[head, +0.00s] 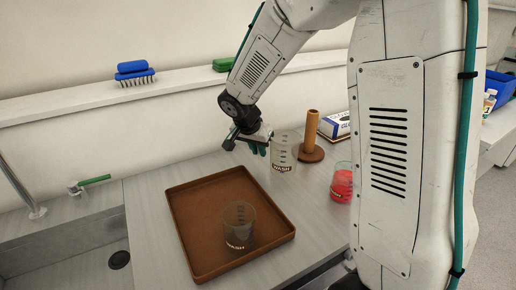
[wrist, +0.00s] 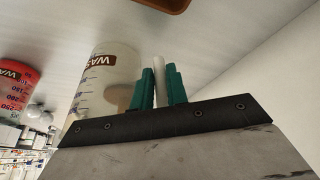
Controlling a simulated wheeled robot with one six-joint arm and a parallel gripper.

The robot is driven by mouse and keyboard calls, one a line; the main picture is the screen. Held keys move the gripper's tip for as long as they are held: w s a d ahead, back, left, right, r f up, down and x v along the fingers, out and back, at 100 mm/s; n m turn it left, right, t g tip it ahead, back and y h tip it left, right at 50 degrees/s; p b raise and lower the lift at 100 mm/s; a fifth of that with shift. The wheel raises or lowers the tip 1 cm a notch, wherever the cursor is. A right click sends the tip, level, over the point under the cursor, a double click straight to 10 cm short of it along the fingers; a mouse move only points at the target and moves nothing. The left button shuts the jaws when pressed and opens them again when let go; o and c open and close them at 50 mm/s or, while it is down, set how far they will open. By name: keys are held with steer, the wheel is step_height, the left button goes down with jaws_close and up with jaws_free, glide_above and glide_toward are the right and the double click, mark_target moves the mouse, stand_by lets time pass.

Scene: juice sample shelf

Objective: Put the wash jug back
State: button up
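A clear jug (head: 284,152) with a WASH label is at my gripper, right of the brown tray. It also shows in the wrist view (wrist: 98,75), left of the fingers. My gripper (head: 258,146) points down beside the jug. In the wrist view its green fingers (wrist: 160,88) close on a pale upright strip, which looks like the jug's handle. The jug looks upright; I cannot tell whether its base touches the counter. A second clear vessel labelled WASH (head: 238,229) stands in the brown tray (head: 187,232).
A beaker of red liquid (head: 342,183) stands right of the jug. A wooden post (head: 311,130) on a round base is behind it, near a glove box (head: 335,126). A sink with a green-handled tap (head: 92,181) is left. The tray's back half is bare.

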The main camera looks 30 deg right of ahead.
steer(key=o, duration=0.3)
steer(key=shift+r, duration=0.25)
steer(key=v, duration=1.1)
steer(key=s+a+r+n+y, duration=0.1)
steer(key=s+n, duration=0.4)
steer(key=s, duration=0.9)
steer(key=s+a+r+n+y, duration=0.1)
steer(key=s+n, duration=0.5)
steer(key=s, duration=0.9)
steer(key=shift+a+g+y, duration=0.4)
steer(key=shift+a+y, duration=0.2)
steer(key=shift+y, duration=0.4)
steer(key=shift+s, duration=0.1)
